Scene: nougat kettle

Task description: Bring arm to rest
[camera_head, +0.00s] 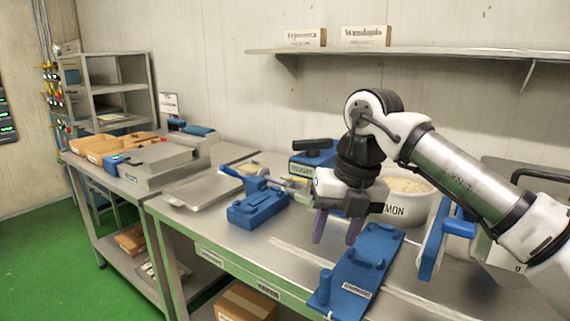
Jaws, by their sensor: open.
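My gripper (337,240) hangs from my white and grey arm above the metal table (285,252). Its two purplish fingers point down and stand apart, with nothing visible between them. It is between a blue fixture (257,208) on its left and a blue board with raised blocks (358,268) on its right. The fingertips appear just above or behind the far edge of that board; I cannot tell if they touch it. My wrist and gripper hide part of the white bowl (420,208) behind them.
A blue scale-like device (312,163) stands behind my gripper. A flat metal tray (203,190) lies to the left. An upright blue panel (433,240) stands by my forearm. A wall shelf (430,52) runs above. A cardboard box (246,303) sits under the table.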

